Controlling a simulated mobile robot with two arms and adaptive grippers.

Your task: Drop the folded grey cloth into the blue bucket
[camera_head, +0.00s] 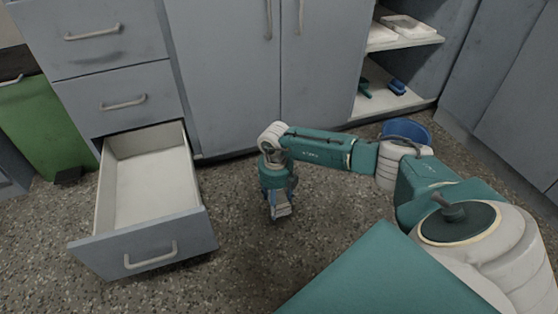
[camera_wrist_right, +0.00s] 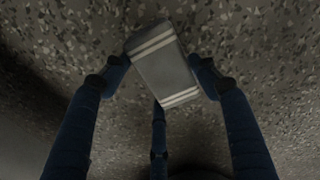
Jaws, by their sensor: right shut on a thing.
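The folded grey cloth (camera_wrist_right: 162,67) has pale stripes near both ends and is held between the fingers of my right gripper (camera_wrist_right: 164,78) in the right wrist view. In the head view my right gripper (camera_head: 280,192) points down over the floor with the cloth (camera_head: 281,212) at its tips. The blue bucket (camera_head: 408,130) stands on the floor to the right, partly hidden behind my right arm. The gripper is well left of the bucket. My left gripper is not in view.
An open, empty drawer (camera_head: 150,190) juts out at the left. A green bin (camera_head: 45,125) stands beyond it. Closed grey cabinet doors (camera_head: 230,75) are behind the arm. An open shelf (camera_head: 405,42) at the back right holds small items. The speckled floor around the gripper is clear.

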